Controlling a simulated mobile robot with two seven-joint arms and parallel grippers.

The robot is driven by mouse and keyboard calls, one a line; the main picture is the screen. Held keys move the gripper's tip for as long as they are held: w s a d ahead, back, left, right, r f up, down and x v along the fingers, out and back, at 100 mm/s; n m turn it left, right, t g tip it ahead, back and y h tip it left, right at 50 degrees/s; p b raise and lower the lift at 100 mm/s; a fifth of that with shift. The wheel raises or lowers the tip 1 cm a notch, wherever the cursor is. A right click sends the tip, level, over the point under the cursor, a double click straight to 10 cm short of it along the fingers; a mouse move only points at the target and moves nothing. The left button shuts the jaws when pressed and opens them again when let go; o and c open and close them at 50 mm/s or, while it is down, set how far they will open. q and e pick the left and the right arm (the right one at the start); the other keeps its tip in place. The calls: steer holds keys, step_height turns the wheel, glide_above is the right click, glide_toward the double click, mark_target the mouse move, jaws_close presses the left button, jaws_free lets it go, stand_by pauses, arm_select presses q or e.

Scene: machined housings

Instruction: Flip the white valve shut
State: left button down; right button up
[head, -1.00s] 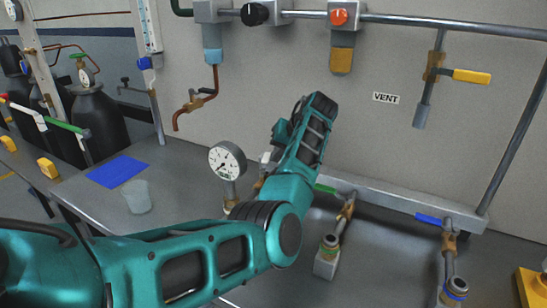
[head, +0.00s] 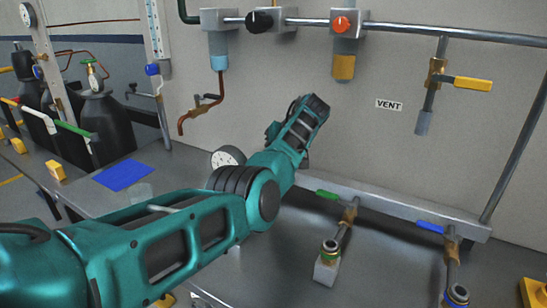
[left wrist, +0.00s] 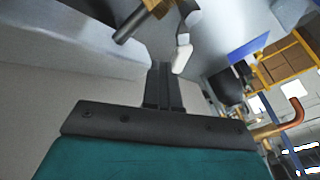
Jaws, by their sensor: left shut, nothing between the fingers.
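The white valve's lever (left wrist: 183,53) shows in the left wrist view, hanging by a brass valve body (left wrist: 155,8) with a metal pipe stub. My left gripper (left wrist: 162,68) is shut and empty, its fingertips close beside the white lever. I cannot tell whether they touch. In the head view my teal left arm covers this gripper and that valve. My right gripper is in neither view.
A metal manifold (head: 385,209) along the wall carries a green lever (head: 328,195) and a blue lever (head: 430,227). A pressure gauge (head: 226,157) is partly behind my arm. A blue mat (head: 123,175) lies left, beside a clear cup (head: 140,192). A yellow-handled valve (head: 472,84) is upper right.

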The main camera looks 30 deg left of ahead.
arm_select(q)
steer(key=shift+s+a, duration=0.1)
steer(key=shift+a, duration=0.15)
steer(key=shift+a+n+g, duration=0.2)
steer(key=shift+n+g, duration=0.2)
steer(key=shift+n, duration=0.2)
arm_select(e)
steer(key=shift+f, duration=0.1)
arm_select(q)
steer(key=shift+s+a, duration=0.1)
steer(key=shift+s, duration=0.05)
steer(key=shift+s+a, duration=0.2)
steer(key=shift+a, duration=0.15)
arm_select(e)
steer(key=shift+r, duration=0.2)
arm_select(q)
steer(key=shift+s+a+r+p, duration=0.1)
steer(key=shift+s+a+p, duration=0.2)
steer(key=shift+p, duration=0.2)
steer(key=shift+s+a+p, duration=0.35)
steer(key=shift+s+a, duration=0.05)
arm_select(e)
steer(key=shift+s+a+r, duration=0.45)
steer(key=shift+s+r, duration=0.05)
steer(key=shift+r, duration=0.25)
arm_select(q)
steer(key=shift+s, duration=0.15)
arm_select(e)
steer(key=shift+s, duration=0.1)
